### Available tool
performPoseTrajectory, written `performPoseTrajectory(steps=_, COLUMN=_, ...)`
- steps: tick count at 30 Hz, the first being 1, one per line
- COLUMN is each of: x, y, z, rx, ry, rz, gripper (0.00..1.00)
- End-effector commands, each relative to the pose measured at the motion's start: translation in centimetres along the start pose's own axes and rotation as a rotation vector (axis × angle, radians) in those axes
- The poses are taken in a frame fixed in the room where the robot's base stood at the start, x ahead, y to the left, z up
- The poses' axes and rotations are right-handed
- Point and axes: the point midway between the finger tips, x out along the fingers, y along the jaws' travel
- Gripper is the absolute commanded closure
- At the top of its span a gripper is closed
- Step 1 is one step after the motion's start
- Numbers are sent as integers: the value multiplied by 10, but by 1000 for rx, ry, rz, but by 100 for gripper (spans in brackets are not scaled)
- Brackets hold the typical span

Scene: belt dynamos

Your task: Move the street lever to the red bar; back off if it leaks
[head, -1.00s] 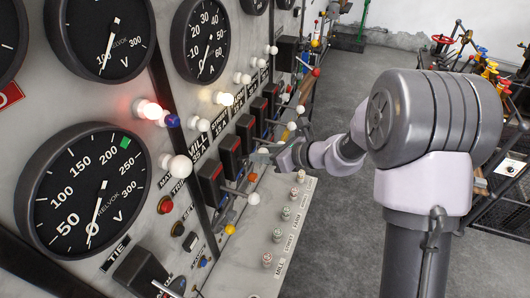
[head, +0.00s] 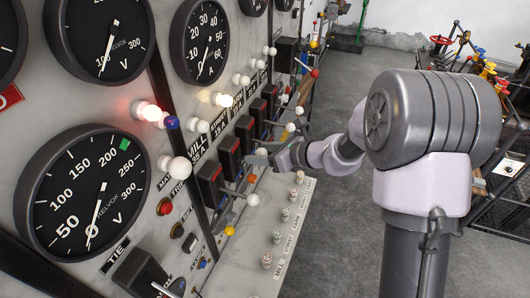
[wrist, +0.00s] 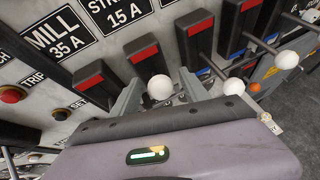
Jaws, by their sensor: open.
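The STREET 15 A switch (wrist: 143,57) is a black housing with a red bar (wrist: 141,44) near its top; it also shows in the head view (head: 231,155). A white lever knob (wrist: 160,87), seemingly the street lever's, shows between my gripper's (wrist: 160,92) two fingers in the wrist view. The fingers stand apart on either side of it; I cannot tell whether they touch it. The lever's shaft is mostly hidden. In the head view my gripper (head: 268,156) is close in front of the panel.
The MILL lever's white knob (head: 253,199) sticks out near my gripper. Further levers with white knobs (wrist: 286,61) stand close on the right. A ledge with several small pegs (head: 276,237) runs below. Open floor (head: 330,230) lies right of the panel.

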Motion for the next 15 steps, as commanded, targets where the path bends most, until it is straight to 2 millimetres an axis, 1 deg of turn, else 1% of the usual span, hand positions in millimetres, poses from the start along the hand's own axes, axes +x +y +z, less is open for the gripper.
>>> performPoseTrajectory(steps=2, x=-6, y=-1, z=0, rx=0, ry=-1, rz=-3, gripper=47)
performPoseTrajectory(steps=5, x=-26, y=-2, z=0, rx=0, ry=-2, rz=-5, gripper=47)
performPoseTrajectory(steps=8, x=-55, y=-2, z=0, rx=0, ry=-2, rz=-6, gripper=47)
performPoseTrajectory(steps=12, x=-100, y=-2, z=0, rx=0, ry=-2, rz=-6, gripper=47)
performPoseTrajectory(steps=15, x=-130, y=-2, z=0, rx=-1, ry=-2, rz=-6, gripper=47)
